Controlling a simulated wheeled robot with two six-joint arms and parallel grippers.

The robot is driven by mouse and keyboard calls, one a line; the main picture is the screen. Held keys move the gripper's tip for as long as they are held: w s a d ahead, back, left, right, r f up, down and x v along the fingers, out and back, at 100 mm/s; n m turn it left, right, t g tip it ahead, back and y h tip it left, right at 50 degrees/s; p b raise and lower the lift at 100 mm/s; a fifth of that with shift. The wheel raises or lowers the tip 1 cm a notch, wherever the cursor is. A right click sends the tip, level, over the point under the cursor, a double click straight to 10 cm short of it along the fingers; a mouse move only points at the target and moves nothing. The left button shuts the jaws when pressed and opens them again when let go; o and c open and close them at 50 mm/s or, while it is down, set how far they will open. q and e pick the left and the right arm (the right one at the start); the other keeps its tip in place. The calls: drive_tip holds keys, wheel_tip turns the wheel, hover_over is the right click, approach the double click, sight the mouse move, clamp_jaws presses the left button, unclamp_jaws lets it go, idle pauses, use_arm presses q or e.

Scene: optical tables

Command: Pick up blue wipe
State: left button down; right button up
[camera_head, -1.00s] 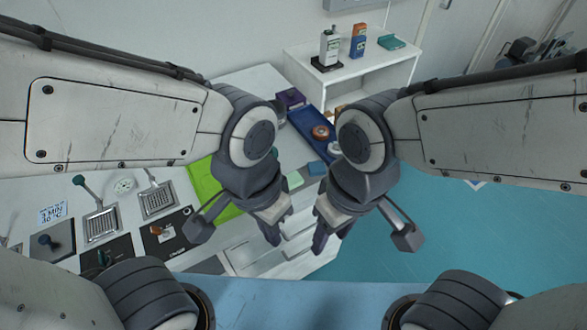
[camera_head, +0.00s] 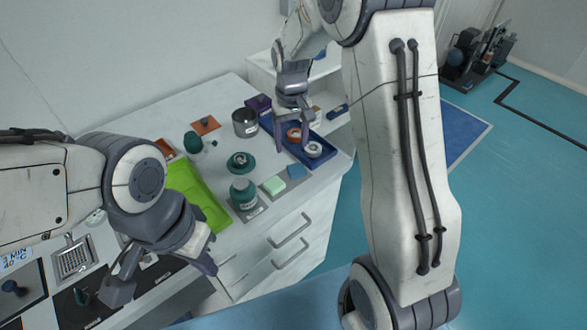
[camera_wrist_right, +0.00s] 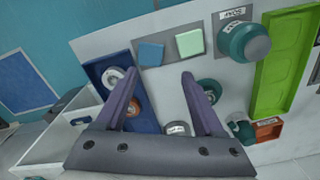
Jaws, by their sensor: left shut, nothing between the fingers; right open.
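My left gripper (camera_head: 211,268) is shut and empty, low in front of the table at the left.
A dark blue tray (camera_head: 325,155) with round tape-like items sits right behind the wipe. A green-capped jar (camera_head: 243,193), a green tray (camera_head: 207,208) and a metal pot (camera_head: 245,122) stand left of it. The table's right edge is close to the wipe.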

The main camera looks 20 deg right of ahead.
hover_over(297, 168)
drive_tip(key=f, duration=0.5)
drive_tip(key=shift+s+a+f+p, duration=0.1)
drive_tip(key=shift+a+f+p, duration=0.1)
drive_tip(key=shift+f+p, duration=0.2)
wheel_tip(297, 168, down, 5)
drive_tip(key=shift+d+r+p, duration=0.1)
drive_tip(key=shift+p, duration=0.65)
drive_tip(key=shift+f, duration=0.45)
drive_tip(key=c, duration=1.1)
drive_tip(key=shift+r, duration=0.15)
drive_tip(key=shift+r, duration=0.3)
drive_tip(key=r, duration=0.1)
drive_tip(key=r+b, duration=0.1)
drive_tip(key=r, duration=0.1)
drive_tip(key=shift+s+d+r+b, duration=0.25)
drive_tip(key=shift+d+r+b, duration=0.05)
drive_tip(key=s+d+r+b, duration=0.2)
drive_tip(key=s+d+r, duration=0.4)
drive_tip(key=s+d, duration=0.1)
drive_tip(key=shift+s+d+r, duration=0.15)
drive_tip(key=shift+s+r, duration=0.15)
drive_tip(key=shift+s, duration=0.25)
